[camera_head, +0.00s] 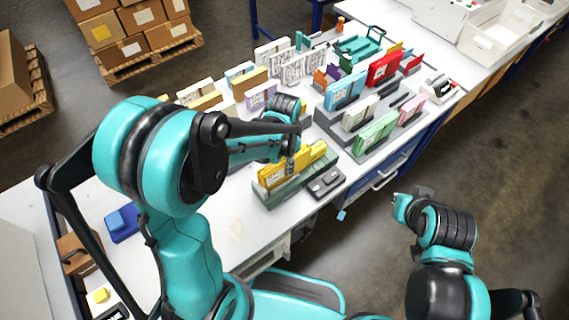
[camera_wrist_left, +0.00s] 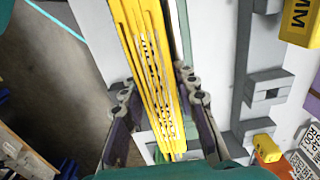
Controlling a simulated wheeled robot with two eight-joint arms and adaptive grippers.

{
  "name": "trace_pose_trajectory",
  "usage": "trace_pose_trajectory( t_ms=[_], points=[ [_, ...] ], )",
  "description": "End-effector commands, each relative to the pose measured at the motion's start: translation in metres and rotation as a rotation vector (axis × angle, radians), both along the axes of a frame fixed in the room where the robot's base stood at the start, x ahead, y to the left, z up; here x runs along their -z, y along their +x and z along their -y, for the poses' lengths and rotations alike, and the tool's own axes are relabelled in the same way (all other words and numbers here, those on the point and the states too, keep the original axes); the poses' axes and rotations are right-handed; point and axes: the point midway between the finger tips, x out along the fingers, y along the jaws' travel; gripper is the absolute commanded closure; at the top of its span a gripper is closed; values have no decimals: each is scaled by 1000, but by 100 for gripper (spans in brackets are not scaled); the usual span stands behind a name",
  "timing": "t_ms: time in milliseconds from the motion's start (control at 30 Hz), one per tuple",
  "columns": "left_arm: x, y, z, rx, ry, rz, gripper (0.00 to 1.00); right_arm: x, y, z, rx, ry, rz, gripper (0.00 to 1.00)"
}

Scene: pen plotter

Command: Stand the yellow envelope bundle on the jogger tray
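The yellow envelope bundle (camera_head: 272,176) stands on edge at the grey-green jogger tray (camera_head: 277,199) near the table's front edge. In the head view its lower edge appears within the tray, but I cannot tell whether it rests fully on the base. My left gripper (camera_head: 292,160) is at the bundle's upper part, partly hidden by my arm. In the left wrist view the bundle (camera_wrist_left: 148,70) runs between the two fingers (camera_wrist_left: 155,95), one on each side; the tips are close to its faces, and contact is unclear. My right gripper (camera_head: 410,198) is away from the table, its fingers unclear.
A dark grey box (camera_head: 326,184) sits right of the tray. A grey stepped rack (camera_head: 365,137) with coloured bundles stands farther right. Several white and tan bundles stand behind. A blue block (camera_head: 122,222) lies at the left. The table between the blue block and tray is mostly clear.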

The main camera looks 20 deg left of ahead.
Motion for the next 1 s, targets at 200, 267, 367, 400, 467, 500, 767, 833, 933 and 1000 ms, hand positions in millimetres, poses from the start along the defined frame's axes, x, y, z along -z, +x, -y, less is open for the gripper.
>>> trace_pose_trajectory(
  t_ms=[200,267,367,400,467,500,767,833,933,1000],
  points=[
    [0,0,0,0,0,0,52,0,0,0,0,0,0,100],
    [0,0,0,0,0,0,52,0,0,0,0,0,0,100],
    [-2,0,0,0,0,0,52,-2,0,0,0,0,0,100],
    [-4,0,0,0,0,0,52,-3,0,0,0,0,0,100],
    [-9,0,0,0,0,0,52,-6,0,0,0,0,0,100],
    [-15,0,0,0,0,0,52,-8,0,0,0,0,0,100],
    [-73,-1,0,0,0,0,52,-29,0,0,0,0,0,100],
    [-87,0,0,0,0,0,52,-33,0,0,0,0,0,100],
    [-104,0,0,0,0,0,52,-38,0,0,0,0,0,100],
    [-113,0,0,0,0,0,52,-40,0,0,0,0,0,100]
  ],
)
